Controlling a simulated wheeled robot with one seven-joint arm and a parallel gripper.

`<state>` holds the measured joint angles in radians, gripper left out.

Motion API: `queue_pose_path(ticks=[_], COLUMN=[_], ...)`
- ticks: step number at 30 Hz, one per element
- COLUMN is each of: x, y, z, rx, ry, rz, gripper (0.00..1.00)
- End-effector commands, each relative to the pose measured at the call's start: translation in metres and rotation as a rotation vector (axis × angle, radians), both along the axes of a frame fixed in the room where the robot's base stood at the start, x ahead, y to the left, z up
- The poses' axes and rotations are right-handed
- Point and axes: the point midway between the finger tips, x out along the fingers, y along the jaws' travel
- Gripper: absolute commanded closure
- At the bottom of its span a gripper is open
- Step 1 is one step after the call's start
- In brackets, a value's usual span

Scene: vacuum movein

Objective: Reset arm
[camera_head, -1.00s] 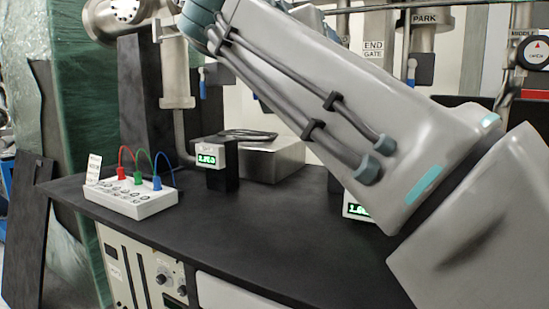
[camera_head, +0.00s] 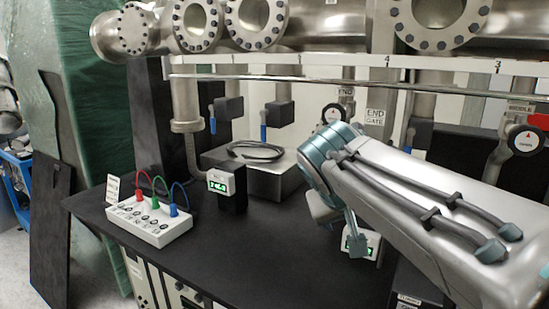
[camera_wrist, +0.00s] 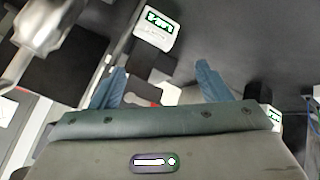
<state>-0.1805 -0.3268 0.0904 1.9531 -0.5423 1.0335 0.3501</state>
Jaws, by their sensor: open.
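My arm (camera_head: 425,215) reaches in from the right of the head view, over the right part of the black bench. My gripper (camera_wrist: 160,85) is open in the wrist view, its two blue-grey fingers spread apart with nothing held between them. In the head view one finger (camera_head: 355,238) hangs down in front of a white box with a green display (camera_head: 370,243). The rest of the gripper is mostly hidden by the arm there. The wrist view also shows a white box with a green display (camera_wrist: 157,28) beyond the fingers.
The black bench top (camera_head: 255,250) has clear room in the middle. A white box with coloured leads (camera_head: 150,226) stands at left, a small display unit (camera_head: 227,188) behind it. A metal box (camera_head: 262,175) carries a coiled cable. Flanged pipes (camera_head: 330,28) and a scale bar cross above.

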Motion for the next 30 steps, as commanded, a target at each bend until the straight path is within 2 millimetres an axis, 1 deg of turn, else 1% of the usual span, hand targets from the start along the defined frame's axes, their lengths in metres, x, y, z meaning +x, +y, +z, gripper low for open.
queue_pose_path(ticks=[1, 5, 9, 15, 18, 21, 24, 30], x=[-0.009, -0.034, -0.063, -0.105, -0.120, -0.131, -0.136, -0.137], y=[-0.005, -0.012, -0.016, -0.017, -0.015, -0.015, -0.014, -0.014], z=[0.004, -0.013, -0.029, -0.047, -0.055, -0.060, -0.064, -0.066], rx=[0.021, 0.087, 0.169, 0.292, 0.342, 0.374, 0.391, 0.394], ry=[0.037, 0.128, 0.213, 0.308, 0.337, 0.354, 0.362, 0.364], rz=[-0.003, -0.005, -0.013, -0.035, -0.045, -0.052, -0.056, -0.056], gripper=[0.30, 0.30, 0.30, 0.30, 0.30, 0.30, 0.30, 0.30])
